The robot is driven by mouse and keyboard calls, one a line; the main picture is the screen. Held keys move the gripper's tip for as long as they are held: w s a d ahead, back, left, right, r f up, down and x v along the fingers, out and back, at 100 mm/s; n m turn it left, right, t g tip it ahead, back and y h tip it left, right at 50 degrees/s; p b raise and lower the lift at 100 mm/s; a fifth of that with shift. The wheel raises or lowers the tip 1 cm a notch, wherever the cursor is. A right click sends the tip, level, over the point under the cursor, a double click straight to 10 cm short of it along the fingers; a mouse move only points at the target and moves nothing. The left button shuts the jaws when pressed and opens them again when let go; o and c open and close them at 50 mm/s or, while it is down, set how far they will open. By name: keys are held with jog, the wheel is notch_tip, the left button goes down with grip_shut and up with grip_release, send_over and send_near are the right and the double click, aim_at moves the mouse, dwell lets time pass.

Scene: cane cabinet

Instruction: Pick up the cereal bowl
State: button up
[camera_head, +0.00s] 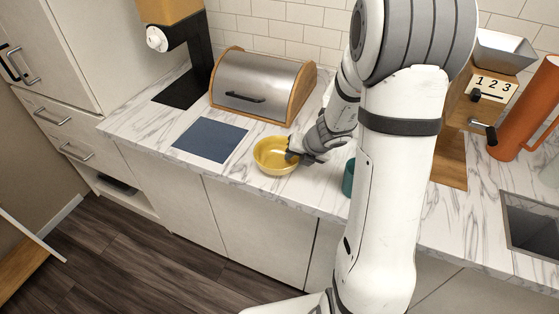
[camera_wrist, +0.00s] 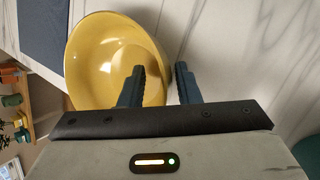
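The yellow cereal bowl (camera_head: 270,157) stands upright on the marble counter, right of a blue mat. My gripper (camera_head: 293,153) is at the bowl's right side, with its arm reaching in from the right. In the wrist view the bowl (camera_wrist: 105,62) fills the upper left. My gripper's two dark fingers (camera_wrist: 160,85) are apart. The left finger overlaps the inside of the bowl and the right finger is outside its rim. The rim runs between them. I cannot tell whether either finger touches the bowl.
A blue mat (camera_head: 210,139) lies left of the bowl. A bread box (camera_head: 262,85) stands behind it. A teal cup (camera_head: 348,178) is to the right, partly hidden by my arm. A wooden grinder (camera_head: 470,115) and the sink (camera_head: 530,228) are farther right. The counter's front edge is close to the bowl.

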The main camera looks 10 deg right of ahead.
grip_shut()
dwell(0.6)
